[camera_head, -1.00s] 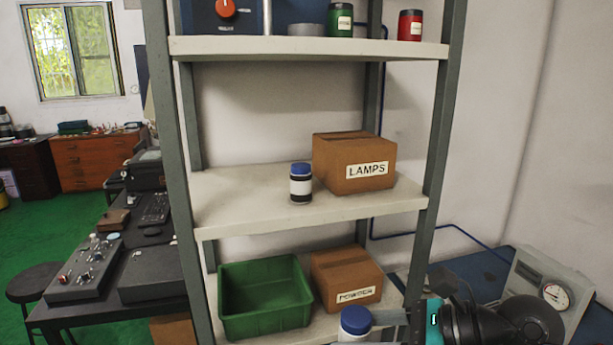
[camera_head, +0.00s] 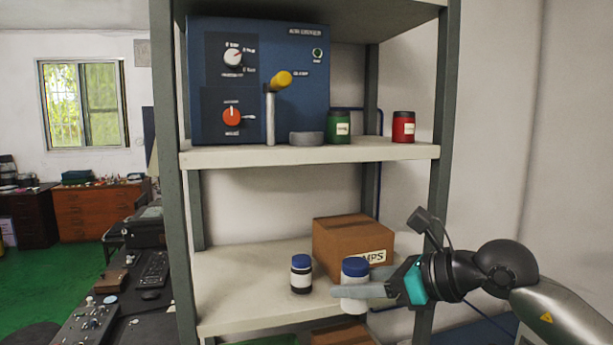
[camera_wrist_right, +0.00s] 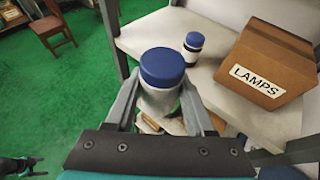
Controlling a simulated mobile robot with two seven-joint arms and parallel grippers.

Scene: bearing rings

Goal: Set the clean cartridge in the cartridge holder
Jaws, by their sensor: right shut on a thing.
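My right gripper (camera_head: 362,291) is shut on a white jar with a blue cap (camera_head: 355,268), held upright in front of the middle shelf. In the right wrist view the jar (camera_wrist_right: 161,75) is between the two fingers (camera_wrist_right: 160,103). No label tells me whether it is the clean cartridge. A similar blue-capped jar with a dark band (camera_head: 301,274) stands on the middle shelf, left of the held one. A low grey round holder-like piece (camera_head: 306,139) sits on the upper shelf before the blue machine. Part of my left gripper (camera_wrist_right: 22,166) shows small in the right wrist view.
A blue machine with knobs and a yellow-tipped lever (camera_head: 260,75) fills the upper shelf's left. A green can (camera_head: 338,127) and a red can (camera_head: 403,127) stand to its right. A brown LAMPS box (camera_head: 345,240) is behind the held jar. Grey posts frame the shelves.

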